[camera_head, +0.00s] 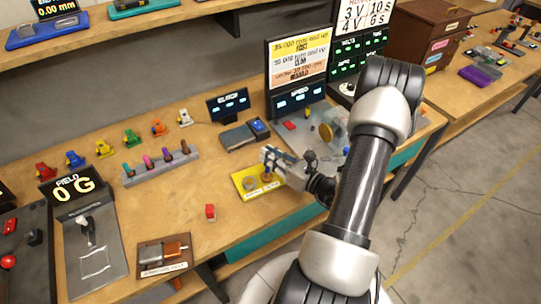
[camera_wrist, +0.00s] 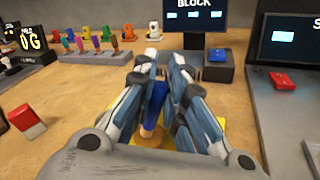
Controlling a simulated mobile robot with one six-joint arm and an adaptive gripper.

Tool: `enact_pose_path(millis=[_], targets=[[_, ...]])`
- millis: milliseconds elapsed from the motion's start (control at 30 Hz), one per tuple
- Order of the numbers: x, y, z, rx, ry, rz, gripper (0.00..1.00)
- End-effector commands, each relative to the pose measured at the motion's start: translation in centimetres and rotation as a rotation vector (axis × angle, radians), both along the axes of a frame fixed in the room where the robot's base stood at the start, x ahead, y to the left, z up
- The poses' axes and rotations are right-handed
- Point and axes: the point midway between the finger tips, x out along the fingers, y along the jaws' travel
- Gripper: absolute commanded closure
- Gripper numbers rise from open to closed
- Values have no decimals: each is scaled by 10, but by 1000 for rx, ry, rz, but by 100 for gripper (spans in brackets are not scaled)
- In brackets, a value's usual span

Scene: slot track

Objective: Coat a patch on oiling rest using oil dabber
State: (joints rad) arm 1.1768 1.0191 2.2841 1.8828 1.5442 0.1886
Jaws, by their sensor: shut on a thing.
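My gripper (camera_head: 268,158) is above the yellow tray (camera_head: 240,182) near the middle of the bench. In the wrist view its fingers (camera_wrist: 163,62) are closed around a slim blue handle (camera_wrist: 155,100), which looks like the oil dabber. A tan lower end shows beneath the handle, over the yellow tray; whether it touches the tray is not clear. A round grey piece (camera_head: 249,184) sits on the tray. A brown plate (camera_head: 150,268) with a copper and grey block (camera_head: 165,252) lies at the front edge; I cannot tell which piece is the oiling rest.
A small red block (camera_head: 210,212) stands left of the tray. A rack of coloured pegs (camera_head: 160,168) and several small coloured cars are behind it. A dark block (camera_head: 237,137) and a signed machine (camera_head: 335,135) stand behind and right. Bare bench lies around the red block.

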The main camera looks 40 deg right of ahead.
Motion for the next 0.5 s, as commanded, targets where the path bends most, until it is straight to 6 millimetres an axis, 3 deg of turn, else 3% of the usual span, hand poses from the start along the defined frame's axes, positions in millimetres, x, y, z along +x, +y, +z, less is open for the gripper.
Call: enact_pose_path(millis=[500], targets=[[0,0,44,-1,-2,0,100]])
